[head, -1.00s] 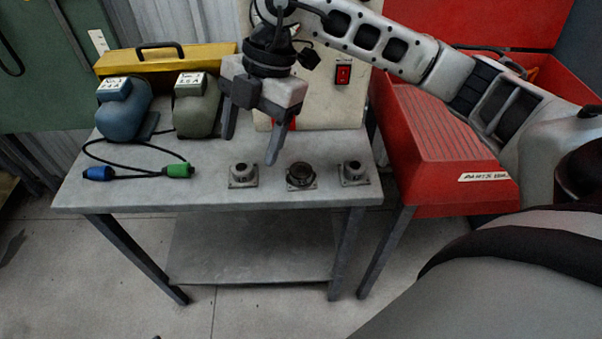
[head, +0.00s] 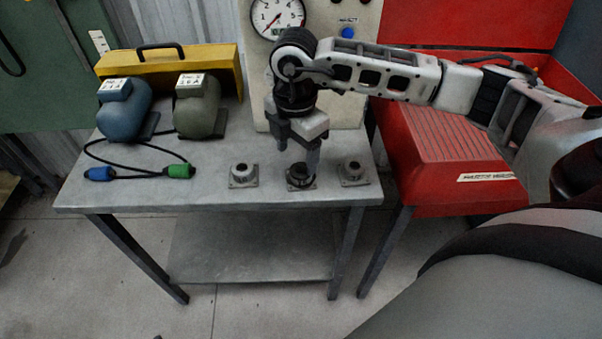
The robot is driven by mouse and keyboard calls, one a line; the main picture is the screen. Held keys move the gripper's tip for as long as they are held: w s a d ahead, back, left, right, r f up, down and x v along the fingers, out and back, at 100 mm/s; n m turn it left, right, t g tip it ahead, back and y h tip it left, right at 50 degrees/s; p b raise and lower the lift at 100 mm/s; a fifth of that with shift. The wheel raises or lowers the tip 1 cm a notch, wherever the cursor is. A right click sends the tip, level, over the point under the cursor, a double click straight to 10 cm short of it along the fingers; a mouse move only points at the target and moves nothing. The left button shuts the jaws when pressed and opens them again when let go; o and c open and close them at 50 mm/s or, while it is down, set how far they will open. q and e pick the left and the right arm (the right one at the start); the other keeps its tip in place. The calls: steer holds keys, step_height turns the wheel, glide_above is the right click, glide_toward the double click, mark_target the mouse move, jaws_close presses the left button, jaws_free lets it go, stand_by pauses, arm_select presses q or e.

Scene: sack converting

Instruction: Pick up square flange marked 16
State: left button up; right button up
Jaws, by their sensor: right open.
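Three small flanges stand in a row on the grey workbench (head: 130,200). The left flange (head: 242,177) is grey with a square base. The middle flange (head: 300,185) is darker and partly hidden by my gripper. The right flange (head: 353,173) is grey with a square base. No number can be read on any of them. My right gripper (head: 298,165) points down over the middle flange, its fingers apart, one reaching down at the flange. I cannot tell whether it touches. My left gripper is not in view.
Behind are a blue motor (head: 123,112), a green motor (head: 198,108), a yellow toolbox (head: 218,72) and a panel with a gauge (head: 277,12). A cable with blue and green plugs (head: 180,171) lies left. A red parts washer (head: 440,150) stands right of the bench.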

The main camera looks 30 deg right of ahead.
mark_target(301, 169)
steer(key=f, duration=0.2)
steer(key=d+f, duration=0.1)
steer(key=shift+s+f+p, duration=0.15)
steer(key=shift+f+p, duration=0.15)
steer(key=shift+f, duration=0.6)
steer(key=c, duration=1.3)
steer(key=shift+o, duration=0.2)
steer(key=shift+r, duration=0.2)
